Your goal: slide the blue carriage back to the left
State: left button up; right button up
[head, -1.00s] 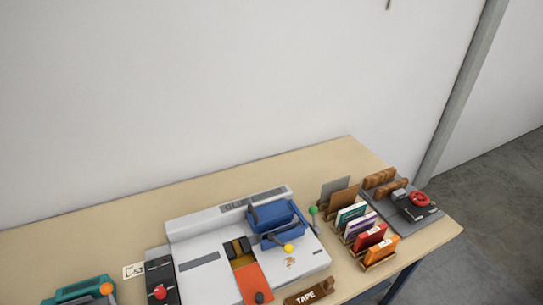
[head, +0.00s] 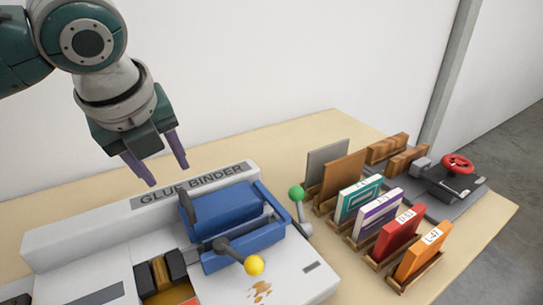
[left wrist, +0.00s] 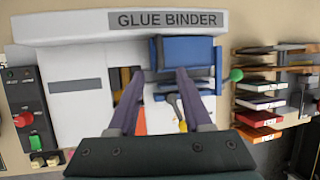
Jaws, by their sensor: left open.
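The blue carriage (head: 228,215) sits at the right part of the white glue binder (head: 100,235), with a dark lever ending in a yellow knob (head: 254,265) at its front. It also shows in the left wrist view (left wrist: 190,53), just beyond my fingers. My left gripper (head: 168,174) is open and empty, above the binder's back edge and to the left of the carriage in the head view. In the left wrist view its fingers (left wrist: 155,80) are apart and partly hide the yellow knob lever. My right gripper is not in view.
A green-knobbed lever (head: 297,194) stands right of the carriage. Beyond it, several upright books (head: 378,215) stand in wooden holders. A grey press with a red wheel (head: 457,163) is at the far right. A control panel (left wrist: 32,115) is left of the binder.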

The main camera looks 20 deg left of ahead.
aim_at(184, 197)
pick_arm(q)
jog(key=b+x, duration=0.1)
jog(key=x, duration=0.7)
jog(key=shift+f, duration=0.35)
jog(key=shift+w+a+f+b, duration=0.15)
jog(key=shift+w+f+b, duration=0.25)
jog(key=shift+f, duration=0.2)
jog(key=shift+c, duration=0.2)
grip_shut()
dwell(0.4)
